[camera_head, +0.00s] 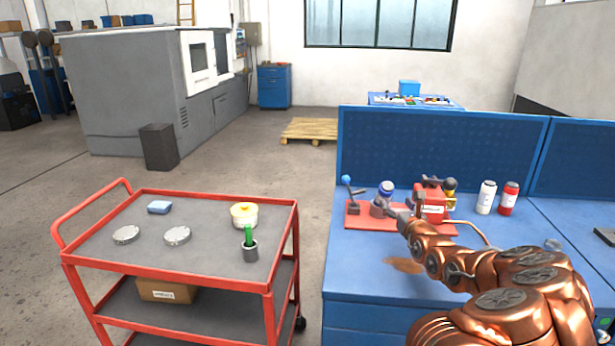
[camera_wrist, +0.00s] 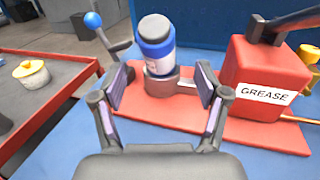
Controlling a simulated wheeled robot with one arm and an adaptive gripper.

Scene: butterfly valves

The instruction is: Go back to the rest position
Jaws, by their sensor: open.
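My copper-coloured arm reaches over the blue workbench (camera_head: 350,270) from the right. My gripper (camera_wrist: 160,92) is open and empty in the wrist view, its two fingers spread apart. Between and beyond the fingers a white and blue cylindrical part (camera_wrist: 157,48) stands, slightly tilted, on a grey round holder (camera_wrist: 172,84). The holder sits on a red base plate (camera_wrist: 133,108). I cannot tell the gap between the fingertips and the cylinder. In the head view the gripper end is small and partly merges with the holder.
A red GREASE can (camera_wrist: 265,80) stands right of the cylinder. A blue-knobbed lever (camera_head: 350,192) stands at the left. White and red bottles (camera_head: 486,197) stand behind my arm. A red trolley (camera_head: 180,196) carries discs (camera_head: 177,235) and a yellow-lidded pot (camera_head: 244,215).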

